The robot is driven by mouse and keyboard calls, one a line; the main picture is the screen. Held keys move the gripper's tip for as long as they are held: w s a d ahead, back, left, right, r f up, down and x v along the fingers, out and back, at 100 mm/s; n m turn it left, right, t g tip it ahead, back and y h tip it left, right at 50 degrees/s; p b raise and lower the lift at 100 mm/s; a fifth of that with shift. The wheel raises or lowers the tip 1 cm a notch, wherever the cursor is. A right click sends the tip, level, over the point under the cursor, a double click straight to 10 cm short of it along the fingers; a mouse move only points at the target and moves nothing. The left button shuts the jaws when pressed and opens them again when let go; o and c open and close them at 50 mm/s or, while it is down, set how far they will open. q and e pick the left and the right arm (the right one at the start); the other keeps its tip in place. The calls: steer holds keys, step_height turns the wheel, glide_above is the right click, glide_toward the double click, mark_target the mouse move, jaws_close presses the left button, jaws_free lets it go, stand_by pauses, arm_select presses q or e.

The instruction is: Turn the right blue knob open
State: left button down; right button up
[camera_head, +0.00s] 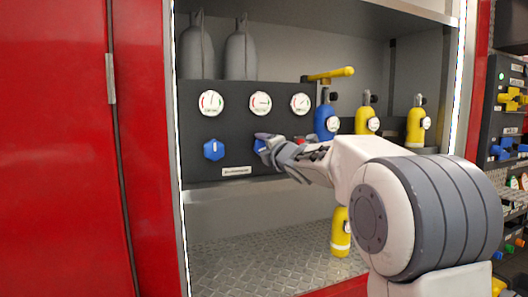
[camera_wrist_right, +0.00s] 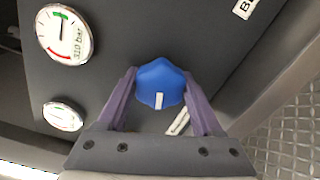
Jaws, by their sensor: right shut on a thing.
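The right blue knob (camera_wrist_right: 160,75) is on the dark panel (camera_head: 193,166), below the middle gauge. In the wrist view it is between the two purple-grey fingers of my right gripper (camera_wrist_right: 162,92), which is shut on its sides. A white mark on the knob points toward the gripper's palm. In the head view only a sliver of this knob (camera_head: 259,146) shows behind my right gripper (camera_head: 270,145). The left blue knob (camera_head: 214,149) sits free under the left gauge, its white mark upright. My left gripper is out of view.
Three round gauges (camera_head: 260,104) line the panel above the knobs. Grey cylinders (camera_head: 240,52) stand behind it. A blue cylinder (camera_head: 326,118) and yellow cylinders (camera_head: 367,119) stand to the right, near my arm. A red panel (camera_head: 60,150) borders the compartment on the left.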

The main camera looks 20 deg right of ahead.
steer(key=shift+f, duration=0.1)
stand_by(0.4)
steer(key=o, duration=1.3)
steer(key=shift+o, duration=0.2)
steer(key=s, duration=1)
steer(key=shift+s, duration=0.25)
steer(key=shift+d, duration=0.1)
